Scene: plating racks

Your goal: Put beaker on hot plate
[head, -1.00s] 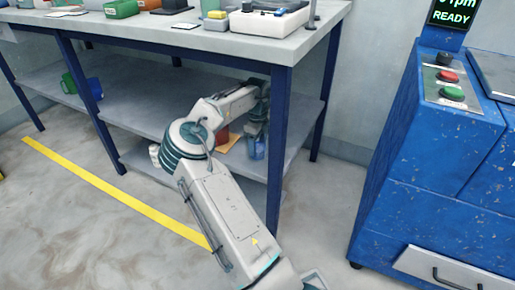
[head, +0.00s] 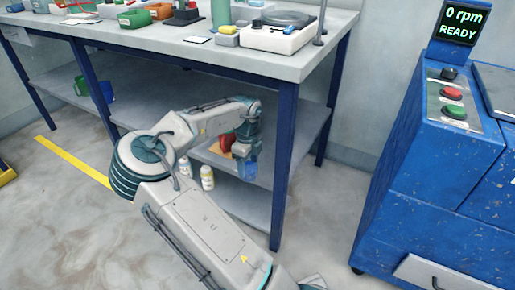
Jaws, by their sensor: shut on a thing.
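The beaker (head: 249,168) is a small blue, see-through vessel, upright, below my gripper at the right end of the middle shelf. My gripper (head: 246,152) points down and is shut on it; the fingers are small and partly hidden by the wrist. I cannot tell whether the beaker's base touches the shelf. A white device with a dark round top (head: 288,20), which looks like the hot plate, stands on the bench top near its right end. Its round top looks bare.
The bench top (head: 262,65) and a dark blue leg (head: 283,160) are close to my arm. A red object (head: 227,143) sits behind the gripper. Two small bottles (head: 207,177) stand on the lower shelf. A blue machine (head: 425,190) stands right, with open floor between.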

